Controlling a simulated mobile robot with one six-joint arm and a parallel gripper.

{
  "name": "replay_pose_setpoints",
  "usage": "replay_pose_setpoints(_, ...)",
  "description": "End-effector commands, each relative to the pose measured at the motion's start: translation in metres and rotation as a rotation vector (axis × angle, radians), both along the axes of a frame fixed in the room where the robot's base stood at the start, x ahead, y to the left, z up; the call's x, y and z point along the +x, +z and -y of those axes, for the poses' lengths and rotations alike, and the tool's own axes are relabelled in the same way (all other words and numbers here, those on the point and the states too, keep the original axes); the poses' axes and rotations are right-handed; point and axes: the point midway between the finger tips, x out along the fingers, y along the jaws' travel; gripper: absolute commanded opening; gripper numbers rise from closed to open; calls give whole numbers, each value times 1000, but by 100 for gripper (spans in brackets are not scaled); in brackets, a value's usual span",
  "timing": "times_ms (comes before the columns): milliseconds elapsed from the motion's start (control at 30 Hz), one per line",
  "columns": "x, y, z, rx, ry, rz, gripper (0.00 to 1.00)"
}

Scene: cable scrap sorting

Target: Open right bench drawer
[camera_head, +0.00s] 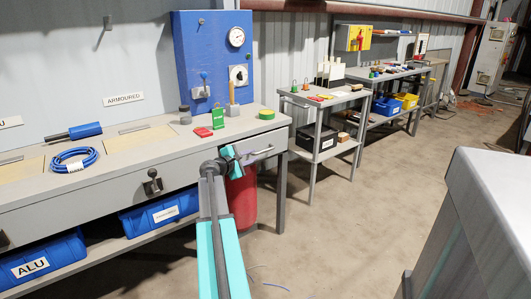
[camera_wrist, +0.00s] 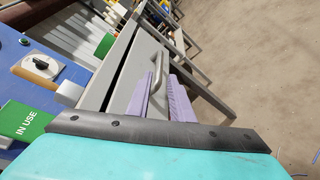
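The grey bench's right drawer (camera_wrist: 134,70) has a curved metal bar handle (camera_wrist: 155,72), which also shows in the head view (camera_head: 262,153). A dark strip lies between the benchtop edge and the drawer front in the wrist view; I cannot tell whether the drawer is slightly out. My gripper (camera_wrist: 161,77) is at the handle, with its two pale purple fingers apart. The handle appears between or just beyond the fingertips, and contact is not clear. In the head view my gripper (camera_head: 240,158) covers part of the drawer front.
Another bench (camera_head: 325,100) stands to the right. The floor in front is mostly clear.

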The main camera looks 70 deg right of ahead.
Motion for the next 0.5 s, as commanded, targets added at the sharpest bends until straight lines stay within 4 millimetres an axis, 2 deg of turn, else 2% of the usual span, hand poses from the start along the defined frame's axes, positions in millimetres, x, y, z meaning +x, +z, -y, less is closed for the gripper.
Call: replay_pose_setpoints(500,-13,-15,61,1,-1,1,20)
